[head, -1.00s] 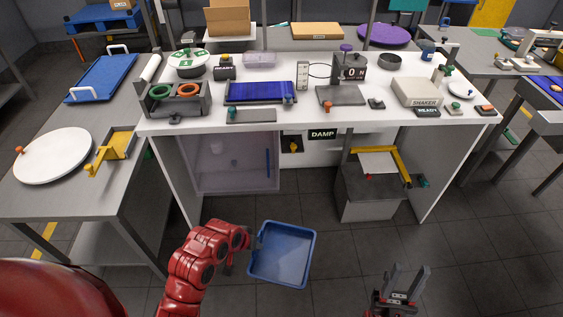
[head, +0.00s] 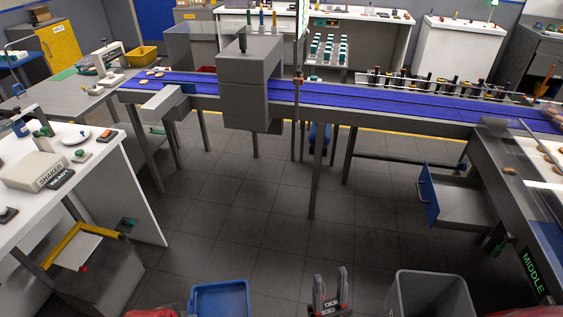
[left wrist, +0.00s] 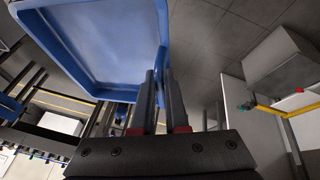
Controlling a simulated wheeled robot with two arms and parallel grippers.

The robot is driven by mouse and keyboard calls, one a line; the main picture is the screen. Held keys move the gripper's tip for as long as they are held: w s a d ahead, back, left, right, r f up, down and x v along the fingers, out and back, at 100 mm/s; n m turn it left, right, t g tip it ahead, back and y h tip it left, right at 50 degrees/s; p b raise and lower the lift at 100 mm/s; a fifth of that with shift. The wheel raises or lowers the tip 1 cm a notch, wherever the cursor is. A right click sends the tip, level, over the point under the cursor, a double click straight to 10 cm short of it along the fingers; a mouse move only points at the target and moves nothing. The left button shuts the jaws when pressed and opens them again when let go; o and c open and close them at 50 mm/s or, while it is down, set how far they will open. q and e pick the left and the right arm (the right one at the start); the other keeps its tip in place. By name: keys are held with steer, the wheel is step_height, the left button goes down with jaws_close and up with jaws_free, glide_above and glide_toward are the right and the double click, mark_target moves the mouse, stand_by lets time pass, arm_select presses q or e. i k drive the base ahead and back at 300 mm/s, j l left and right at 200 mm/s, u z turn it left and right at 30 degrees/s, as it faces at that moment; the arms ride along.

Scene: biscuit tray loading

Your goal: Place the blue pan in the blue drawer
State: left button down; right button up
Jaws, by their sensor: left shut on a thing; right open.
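The blue pan (head: 219,299) is a shallow rectangular tray at the bottom edge of the head view, partly cut off. It also fills the top left of the left wrist view (left wrist: 95,35). There my left gripper (left wrist: 162,80) is shut on the pan's side wall. In the head view only a bit of my red left arm shows beside the pan. My right gripper (head: 330,285) is open and empty, right of the pan. The blue drawer (head: 428,196) has a blue front and a grey inside, and stands pulled out under the bench at the right.
A grey bin (head: 432,293) stands on the floor right of my right gripper. A conveyor with a blue belt (head: 350,97) runs across the back on legs. A white table (head: 110,170) is at the left. The tiled floor in the middle is clear.

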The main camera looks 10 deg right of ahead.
mark_target(455, 209)
steer(key=i+z, duration=0.15)
steer(key=z, duration=0.3)
steer(key=i+z, duration=0.2)
steer(key=z, duration=0.3)
steer(key=i+j+z, duration=0.15)
steer(key=z, duration=0.3)
steer(key=i+j+z, duration=0.1)
steer(key=z, duration=0.35)
steer(key=i+j+z, duration=0.1)
steer(key=j+z, duration=0.2)
steer(key=z, duration=0.2)
steer(key=i+j+z, duration=0.15)
steer(key=j+z, duration=0.25)
steer(key=j, duration=0.85)
steer(key=j+z, duration=0.4)
steer(key=j, duration=0.85)
